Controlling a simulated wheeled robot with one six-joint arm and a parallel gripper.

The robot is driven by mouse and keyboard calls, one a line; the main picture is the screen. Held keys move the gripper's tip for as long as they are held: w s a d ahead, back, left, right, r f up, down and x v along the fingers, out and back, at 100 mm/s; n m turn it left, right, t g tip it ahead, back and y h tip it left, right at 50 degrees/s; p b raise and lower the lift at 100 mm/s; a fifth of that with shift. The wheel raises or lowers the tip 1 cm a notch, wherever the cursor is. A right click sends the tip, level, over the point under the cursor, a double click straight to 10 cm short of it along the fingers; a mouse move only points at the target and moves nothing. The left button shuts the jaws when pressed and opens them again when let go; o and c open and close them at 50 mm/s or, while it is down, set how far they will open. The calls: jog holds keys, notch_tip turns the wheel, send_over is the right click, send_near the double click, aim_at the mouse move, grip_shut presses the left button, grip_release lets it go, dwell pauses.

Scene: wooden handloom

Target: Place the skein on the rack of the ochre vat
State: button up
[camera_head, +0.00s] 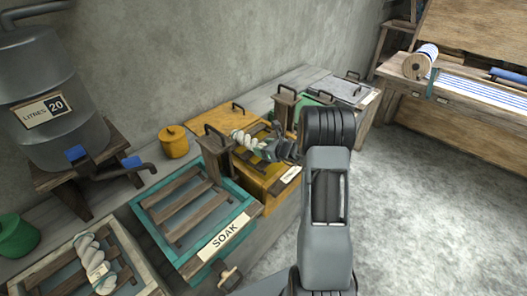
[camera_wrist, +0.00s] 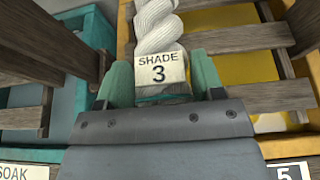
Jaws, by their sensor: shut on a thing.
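A white twisted skein (camera_head: 247,141) with a tag reading SHADE 3 hangs in my gripper (camera_head: 272,147), over the ochre vat (camera_head: 262,187). In the wrist view the teal fingers of my gripper (camera_wrist: 162,82) are shut on the skein (camera_wrist: 157,28) at its tagged end. The skein points away from my gripper, above the left part of the vat's rack. The rack's wooden slats (camera_wrist: 238,38) show to the right, above yellow liquid. Whether the skein touches the slats I cannot tell.
The teal SOAK vat (camera_head: 228,228) stands left of the ochre vat. Another pale skein (camera_head: 94,262) lies on a slatted tray at the lower left. Upright wooden posts with handles (camera_head: 213,140) flank the ochre vat. A yellow lidded pot (camera_head: 173,141) stands behind.

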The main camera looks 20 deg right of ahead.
jog(key=shift+f, duration=0.8)
jog(key=shift+f, duration=0.2)
jog(key=o, duration=1)
